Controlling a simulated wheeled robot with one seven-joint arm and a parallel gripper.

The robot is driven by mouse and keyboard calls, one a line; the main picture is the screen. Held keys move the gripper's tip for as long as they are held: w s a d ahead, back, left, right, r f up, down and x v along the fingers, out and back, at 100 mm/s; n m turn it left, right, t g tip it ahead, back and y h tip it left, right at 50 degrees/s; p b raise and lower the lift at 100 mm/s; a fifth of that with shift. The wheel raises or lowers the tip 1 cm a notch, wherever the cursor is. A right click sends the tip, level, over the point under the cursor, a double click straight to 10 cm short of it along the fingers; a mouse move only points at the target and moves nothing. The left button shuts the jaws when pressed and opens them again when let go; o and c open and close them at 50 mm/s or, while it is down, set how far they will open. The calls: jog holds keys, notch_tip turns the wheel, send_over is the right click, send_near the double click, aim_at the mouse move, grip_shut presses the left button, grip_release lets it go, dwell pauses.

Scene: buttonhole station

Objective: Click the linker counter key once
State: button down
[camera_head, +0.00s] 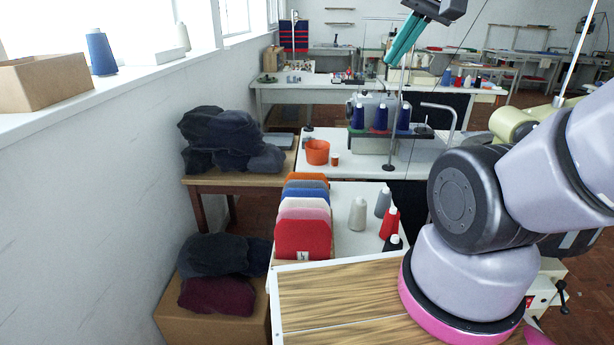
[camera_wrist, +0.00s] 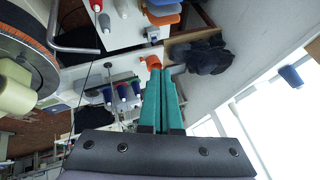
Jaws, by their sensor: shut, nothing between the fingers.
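My gripper (camera_head: 392,58) is raised at the top of the head view, with two green fingers together and nothing between them. In the wrist view the fingers (camera_wrist: 161,75) point up the picture and touch no object. Part of a round machine, which looks like the linker (camera_wrist: 22,50), shows at the left edge of the wrist view. A cream machine part (camera_head: 512,122) shows at the right of the head view, partly behind my arm. I cannot make out the counter or its key in either view.
A wood-grained tabletop (camera_head: 335,293) is in front, with coloured panels (camera_head: 303,238) and yarn cones (camera_head: 358,214) behind it. An orange bowl (camera_head: 317,152) and blue cones (camera_head: 381,117) stand farther back. A box with red parts (camera_head: 541,300) is at lower right. Dark cloth (camera_head: 222,140) lies left.

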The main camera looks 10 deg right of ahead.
jog(key=w+f+h, duration=0.1)
jog(key=w+f, duration=0.4)
jog(key=w, duration=0.8)
jog(key=w+f, duration=0.4)
jog(key=w, duration=0.9)
jog(key=w+a+f+y, duration=0.1)
jog(key=w+f, duration=0.5)
jog(key=f, duration=0.3)
jog(key=w+a+f+y, duration=0.1)
jog(key=w+a+f, duration=0.1)
jog(key=w+f, duration=0.4)
jog(key=w+a+f+t, duration=0.1)
jog(key=w+f, duration=0.5)
jog(key=f, duration=0.7)
jog(key=shift+a+f+y, duration=0.15)
jog(key=shift+a+y, duration=0.25)
jog(key=shift+a, duration=0.3)
jog(key=shift+f, duration=0.1)
jog(key=shift+f, duration=4.3)
jog(key=shift+s+f, duration=0.1)
